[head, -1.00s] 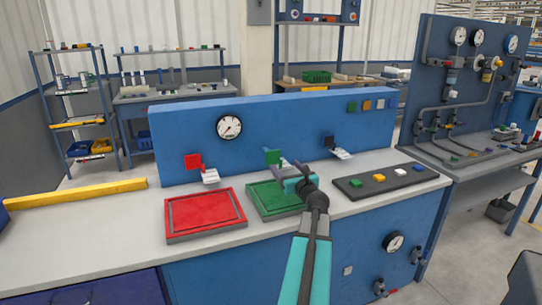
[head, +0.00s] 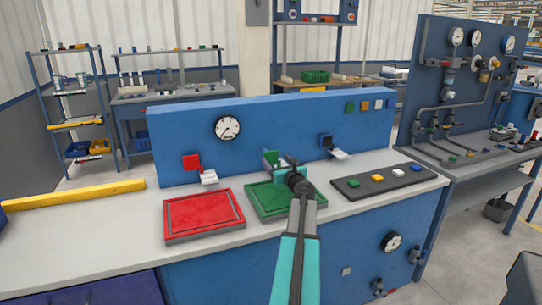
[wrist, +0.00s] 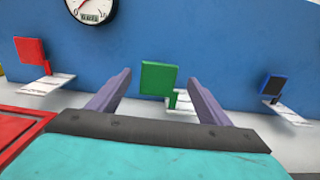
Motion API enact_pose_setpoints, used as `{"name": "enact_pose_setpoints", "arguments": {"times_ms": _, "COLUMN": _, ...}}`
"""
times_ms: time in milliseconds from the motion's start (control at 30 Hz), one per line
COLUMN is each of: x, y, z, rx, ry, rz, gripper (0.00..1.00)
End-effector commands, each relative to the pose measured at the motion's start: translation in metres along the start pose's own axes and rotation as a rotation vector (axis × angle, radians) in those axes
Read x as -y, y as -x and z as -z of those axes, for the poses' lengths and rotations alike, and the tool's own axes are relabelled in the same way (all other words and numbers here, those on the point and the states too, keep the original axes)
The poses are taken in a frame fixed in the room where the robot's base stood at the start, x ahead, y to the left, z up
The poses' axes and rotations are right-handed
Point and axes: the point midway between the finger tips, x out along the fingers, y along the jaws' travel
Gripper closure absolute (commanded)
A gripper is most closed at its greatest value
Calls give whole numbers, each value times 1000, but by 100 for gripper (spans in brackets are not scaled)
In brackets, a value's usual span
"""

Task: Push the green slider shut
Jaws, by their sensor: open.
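The green slider (wrist: 159,78) is a square green plate on a white base (wrist: 181,104) in front of the blue panel. In the wrist view it stands between and beyond my two open fingers. In the head view the green slider (head: 270,157) is partly hidden by my gripper (head: 277,162), which is at the panel above the green tray. My gripper (wrist: 158,88) is open, with nothing seen held between its fingers. I cannot tell whether it touches the slider.
A red slider (head: 191,162) stands to the left and a dark blue one (head: 325,141) to the right. A red tray (head: 204,214) and a green tray (head: 262,199) lie on the bench. A dark strip with coloured blocks (head: 350,187) lies right.

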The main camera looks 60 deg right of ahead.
Motion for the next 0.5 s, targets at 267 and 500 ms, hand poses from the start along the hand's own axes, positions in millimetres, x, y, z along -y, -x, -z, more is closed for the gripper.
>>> {"name": "enact_pose_setpoints", "arguments": {"times_ms": 267, "x": 0, "y": -29, "z": 0, "rx": 0, "ry": 0, "rz": -2, "gripper": 28}}
{"name": "enact_pose_setpoints", "arguments": {"times_ms": 500, "x": 0, "y": -50, "z": 0, "rx": 0, "ry": 0, "rz": -2, "gripper": 28}}
